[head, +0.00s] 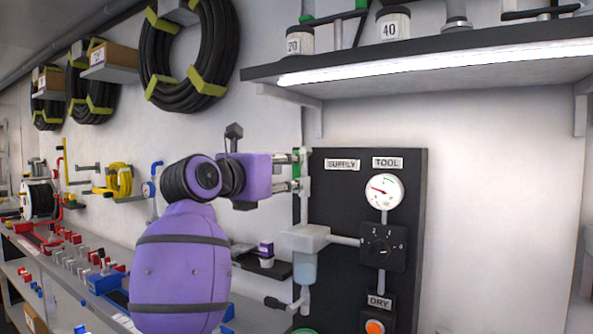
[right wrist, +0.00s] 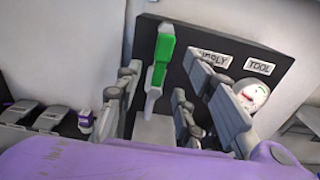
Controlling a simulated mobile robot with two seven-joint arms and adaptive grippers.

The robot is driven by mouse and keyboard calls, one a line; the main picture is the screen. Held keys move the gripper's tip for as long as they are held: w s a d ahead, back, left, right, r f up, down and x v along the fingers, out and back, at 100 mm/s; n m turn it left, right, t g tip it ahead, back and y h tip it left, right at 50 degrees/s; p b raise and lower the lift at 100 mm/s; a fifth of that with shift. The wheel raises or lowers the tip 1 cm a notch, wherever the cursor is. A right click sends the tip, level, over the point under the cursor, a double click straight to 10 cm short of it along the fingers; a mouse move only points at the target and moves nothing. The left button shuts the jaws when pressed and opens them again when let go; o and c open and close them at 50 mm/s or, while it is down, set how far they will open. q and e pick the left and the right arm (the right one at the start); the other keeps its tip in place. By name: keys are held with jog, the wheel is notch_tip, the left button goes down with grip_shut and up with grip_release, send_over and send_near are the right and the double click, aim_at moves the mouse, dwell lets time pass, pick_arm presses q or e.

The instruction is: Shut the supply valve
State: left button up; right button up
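The black panel (head: 345,210) on the wall carries a SUPPLY label (head: 342,165). The supply valve's green handle (right wrist: 162,58) stands nearly upright at the panel's left edge in the right wrist view, with a pale grey lower part. In the head view only a little green of the handle (head: 296,155) shows, beside my fingers. My right gripper (head: 295,172) reaches to the panel's left edge. In the right wrist view its fingers (right wrist: 165,100) are apart, on either side of the handle, with gaps showing. I cannot tell whether any finger touches it. My left gripper is out of view.
The panel also holds a gauge (head: 384,191), a black dial (head: 383,246), a filter bowl (head: 304,268) and an orange button (head: 375,327). A lit shelf (head: 420,62) overhangs it. A bench (head: 75,290) with small parts runs along the left wall, below hanging hoses (head: 185,50).

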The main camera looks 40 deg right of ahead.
aim_at(296, 169)
jog(key=x, duration=0.5)
jog(key=shift+d+p, duration=0.2)
jog(key=shift+p, duration=0.15)
grip_shut()
